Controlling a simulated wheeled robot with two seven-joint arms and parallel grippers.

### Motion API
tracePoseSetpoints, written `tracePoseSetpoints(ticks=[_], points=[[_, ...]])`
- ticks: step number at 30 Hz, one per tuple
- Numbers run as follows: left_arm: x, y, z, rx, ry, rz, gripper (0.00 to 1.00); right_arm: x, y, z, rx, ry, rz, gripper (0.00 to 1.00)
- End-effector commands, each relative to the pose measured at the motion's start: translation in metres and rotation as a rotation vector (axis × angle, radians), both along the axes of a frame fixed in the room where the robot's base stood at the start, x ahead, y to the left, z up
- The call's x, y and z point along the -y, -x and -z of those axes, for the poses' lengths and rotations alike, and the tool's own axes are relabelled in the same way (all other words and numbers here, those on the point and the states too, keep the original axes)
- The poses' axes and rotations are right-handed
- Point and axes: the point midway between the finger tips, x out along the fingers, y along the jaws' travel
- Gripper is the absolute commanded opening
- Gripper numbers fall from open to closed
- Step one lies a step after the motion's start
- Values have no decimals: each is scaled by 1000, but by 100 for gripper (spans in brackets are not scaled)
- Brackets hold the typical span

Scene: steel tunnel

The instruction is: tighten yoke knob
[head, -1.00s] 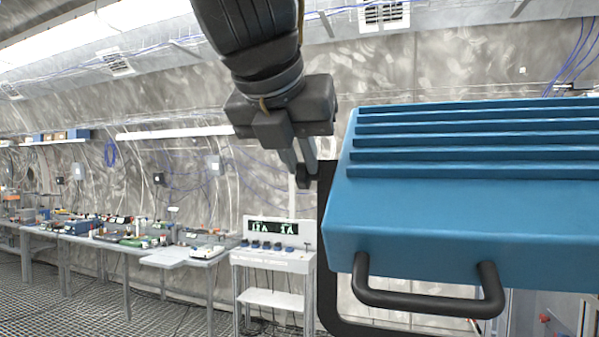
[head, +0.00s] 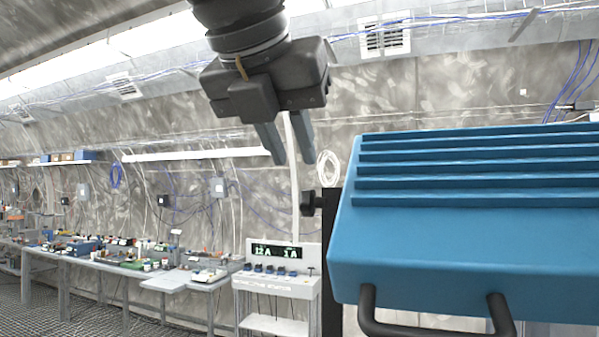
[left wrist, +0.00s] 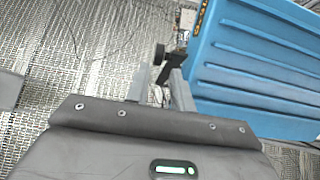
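The yoke knob (head: 308,203) is a small black knob. It sticks out from the left side of the black yoke (head: 330,225), beside the blue ribbed lamp housing (head: 430,240). My left gripper (head: 293,160) is above the knob in the head view, fingers pointing down and spread apart with nothing between them. The fingertips look clear of the knob. In the left wrist view the knob (left wrist: 160,53) shows beyond the fingertips of my left gripper (left wrist: 158,80), with the blue housing (left wrist: 250,70) to the right. My right gripper is not in view.
A black handle (head: 435,328) hangs under the housing's front edge. A white cart with a display (head: 277,275) stands behind, and benches with equipment (head: 120,265) run along the left wall. The air left of the knob is free.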

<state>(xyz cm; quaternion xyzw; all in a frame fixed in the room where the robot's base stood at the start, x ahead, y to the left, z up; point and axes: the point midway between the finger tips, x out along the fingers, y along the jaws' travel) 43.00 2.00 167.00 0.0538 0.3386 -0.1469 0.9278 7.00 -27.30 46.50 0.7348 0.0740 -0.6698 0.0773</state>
Motion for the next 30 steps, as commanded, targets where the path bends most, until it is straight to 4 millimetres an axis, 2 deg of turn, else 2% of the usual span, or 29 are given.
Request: tracePoseSetpoints(ticks=[3, 10, 27, 30], points=[[-5, 14, -15, 2, 0, -1, 24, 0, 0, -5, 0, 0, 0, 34], [-9, 27, -25, 0, 0, -1, 24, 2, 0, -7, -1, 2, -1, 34], [-9, 27, -25, -3, 8, -7, 24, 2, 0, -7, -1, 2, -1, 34], [-5, 20, -35, 46, 52, -32, 24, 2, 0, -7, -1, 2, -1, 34]])
